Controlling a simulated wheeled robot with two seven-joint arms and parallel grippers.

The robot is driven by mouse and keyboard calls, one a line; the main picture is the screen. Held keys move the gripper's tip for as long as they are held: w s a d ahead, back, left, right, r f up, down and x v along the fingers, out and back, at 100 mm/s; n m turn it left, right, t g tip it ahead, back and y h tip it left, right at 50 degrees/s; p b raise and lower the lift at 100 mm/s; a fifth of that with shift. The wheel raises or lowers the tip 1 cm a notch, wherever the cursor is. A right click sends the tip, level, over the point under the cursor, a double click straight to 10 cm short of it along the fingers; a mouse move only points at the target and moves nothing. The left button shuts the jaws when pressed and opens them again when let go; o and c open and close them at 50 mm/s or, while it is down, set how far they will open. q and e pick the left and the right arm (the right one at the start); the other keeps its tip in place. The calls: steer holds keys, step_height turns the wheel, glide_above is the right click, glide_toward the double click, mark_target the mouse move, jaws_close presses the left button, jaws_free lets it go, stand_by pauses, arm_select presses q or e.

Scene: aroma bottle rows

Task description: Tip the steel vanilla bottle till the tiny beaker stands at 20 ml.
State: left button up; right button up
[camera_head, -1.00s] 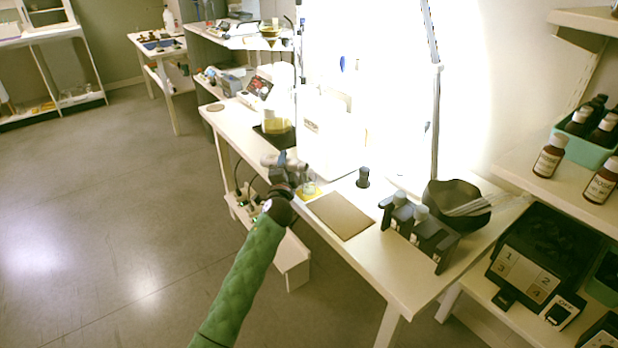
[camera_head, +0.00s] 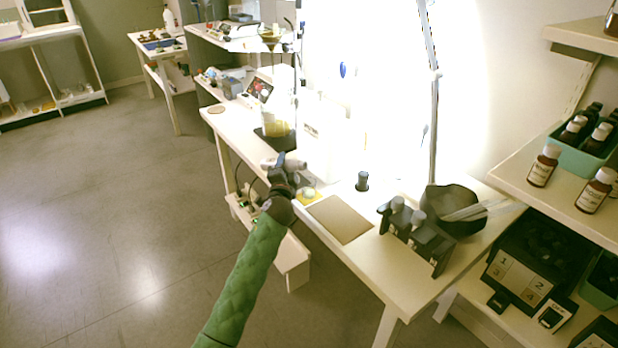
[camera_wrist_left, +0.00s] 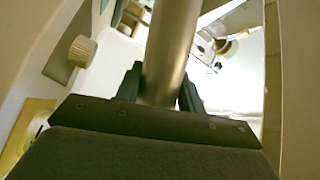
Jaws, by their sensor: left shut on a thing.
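My left gripper (camera_head: 284,168) is over the left edge of the long white table. It is shut on the steel vanilla bottle (camera_head: 295,164), which looks tipped toward the right. In the left wrist view the steel cylinder (camera_wrist_left: 173,45) stands between the two dark fingers of the gripper (camera_wrist_left: 160,92); its label does not show. The tiny beaker (camera_head: 308,192) is small and clear, on a yellow patch just right of and below the gripper. The wrist partly hides it, and its liquid level is too small to read. My right gripper is out of view.
A brown mat (camera_head: 340,219) lies right of the beaker. A dark small bottle (camera_head: 362,181), a black rack (camera_head: 413,234) and a dark bowl (camera_head: 452,209) stand farther right. A larger vessel with yellow liquid (camera_head: 275,125) stands behind. Strong glare washes out the wall side.

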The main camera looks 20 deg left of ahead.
arm_select(q)
steer(key=shift+a+r+n+g+p, duration=0.1)
steer(key=shift+r+n+g+p, duration=0.3)
steer(key=shift+r+n+p, duration=0.55)
steer(key=shift+f+p, duration=0.35)
steer(key=shift+r+p, duration=0.15)
steer(key=shift+p, duration=0.5)
steer(key=n+p, duration=0.1)
steer(key=p, duration=0.1)
steer(key=n+g+p, duration=0.1)
steer(key=p, duration=0.1)
steer(key=d+n+g+p, duration=0.1)
steer(key=n+p, duration=0.1)
steer(key=shift+s+f+h, duration=0.1)
steer(key=shift+f+h, duration=0.2)
steer(key=shift+f, duration=0.05)
steer(key=shift+d+f+p, duration=0.1)
steer(key=shift+f+p, duration=0.05)
steer(key=shift+p, duration=0.3)
steer(key=shift+f+n, duration=0.15)
steer(key=shift+n, duration=0.1)
